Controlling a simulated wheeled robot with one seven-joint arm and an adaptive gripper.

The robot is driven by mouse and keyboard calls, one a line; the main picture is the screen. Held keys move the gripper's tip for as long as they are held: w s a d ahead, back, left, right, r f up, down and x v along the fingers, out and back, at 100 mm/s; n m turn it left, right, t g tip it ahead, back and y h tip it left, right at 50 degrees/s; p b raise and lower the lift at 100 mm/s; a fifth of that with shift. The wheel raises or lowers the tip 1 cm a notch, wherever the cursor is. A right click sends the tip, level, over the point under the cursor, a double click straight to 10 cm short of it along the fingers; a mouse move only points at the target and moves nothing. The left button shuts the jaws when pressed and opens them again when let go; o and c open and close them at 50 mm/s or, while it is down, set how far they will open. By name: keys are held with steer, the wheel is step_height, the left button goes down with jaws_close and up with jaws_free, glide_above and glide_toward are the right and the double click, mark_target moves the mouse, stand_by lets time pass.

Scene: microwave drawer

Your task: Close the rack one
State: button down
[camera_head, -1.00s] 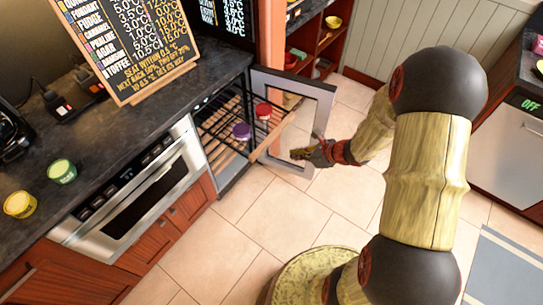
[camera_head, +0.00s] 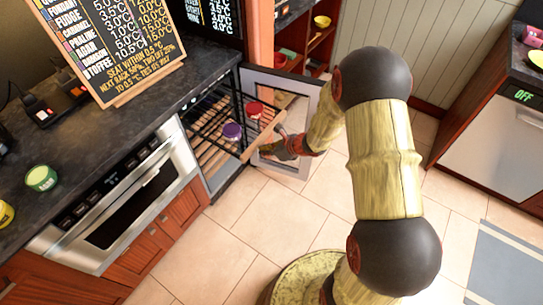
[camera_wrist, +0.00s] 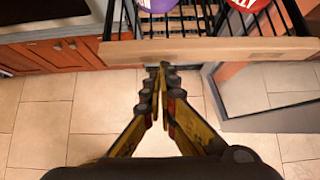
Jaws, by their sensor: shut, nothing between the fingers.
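A wire rack (camera_head: 213,107) with a pale wooden front bar (camera_head: 250,146) sticks out of the cooler. In the wrist view, the bar (camera_wrist: 215,49) spans the upper part. A purple-lidded jar (camera_head: 232,132) and a red-lidded jar (camera_head: 254,109) stand on the rack. They also show at the wrist view's top edge, the purple lid (camera_wrist: 157,4) left of the red one (camera_wrist: 243,3). My gripper (camera_head: 264,149) is shut and empty, just outside the bar. In the wrist view, its fingertips (camera_wrist: 163,67) end right by the bar's near edge; I cannot tell whether they touch.
The cooler's glass door (camera_head: 296,100) stands open to the right of the rack, close to my arm. A steel oven (camera_head: 120,200) sits left of the cooler under the dark counter (camera_head: 85,130). Tiled floor (camera_head: 240,215) in front is clear.

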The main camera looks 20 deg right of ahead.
steer(key=shift+w+a, duration=0.2)
stand_by(0.3)
